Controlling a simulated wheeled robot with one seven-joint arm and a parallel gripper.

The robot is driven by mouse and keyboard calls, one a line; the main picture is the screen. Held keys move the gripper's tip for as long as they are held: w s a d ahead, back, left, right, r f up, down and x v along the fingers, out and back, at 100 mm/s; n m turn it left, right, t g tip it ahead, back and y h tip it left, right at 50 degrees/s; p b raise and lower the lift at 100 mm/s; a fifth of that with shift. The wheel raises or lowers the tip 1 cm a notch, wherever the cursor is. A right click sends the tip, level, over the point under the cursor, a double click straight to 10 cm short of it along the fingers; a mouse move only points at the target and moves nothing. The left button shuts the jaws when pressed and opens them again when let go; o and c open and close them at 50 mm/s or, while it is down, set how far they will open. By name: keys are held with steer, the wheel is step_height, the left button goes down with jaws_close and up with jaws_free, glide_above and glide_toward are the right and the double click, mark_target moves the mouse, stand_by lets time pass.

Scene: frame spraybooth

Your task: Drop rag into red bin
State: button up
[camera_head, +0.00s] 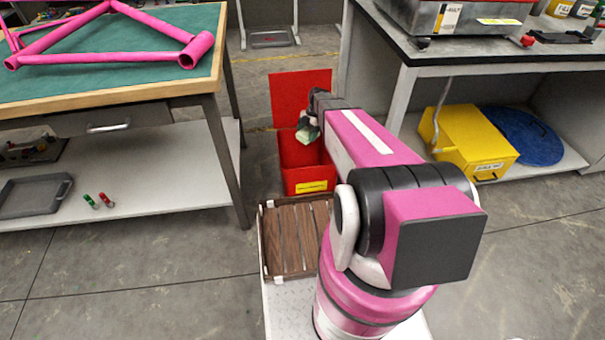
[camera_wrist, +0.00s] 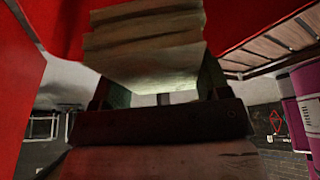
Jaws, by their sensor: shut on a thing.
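The red bin (camera_head: 308,180) stands on the floor between the two benches, with its red lid (camera_head: 301,93) raised at the back. A yellow label is on its front. My gripper (camera_head: 308,130) is over the bin's opening and is shut on the rag (camera_head: 306,137), a small pale greenish cloth. In the wrist view the folded rag (camera_wrist: 150,45) sits between the fingers of my gripper (camera_wrist: 155,95), with red bin surfaces (camera_wrist: 20,80) around it. The arm hides part of the bin's right side. I cannot tell how deep the rag hangs.
A slatted wooden crate (camera_head: 265,240) lies in front of the bin on my base. The green-topped bench (camera_head: 140,85) with a pink frame (camera_head: 110,45) is at left. The grey bench (camera_head: 480,60) at right has a yellow box (camera_head: 468,140) and blue disc (camera_head: 525,135) beneath.

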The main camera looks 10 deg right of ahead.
step_height(320, 180, down, 5)
steer(key=shift+r, duration=0.1)
stand_by(0.3)
steer(key=o, duration=1)
steer(key=v, duration=1)
steer(key=shift+w+d+r, duration=0.1)
steer(key=shift+r, duration=0.3)
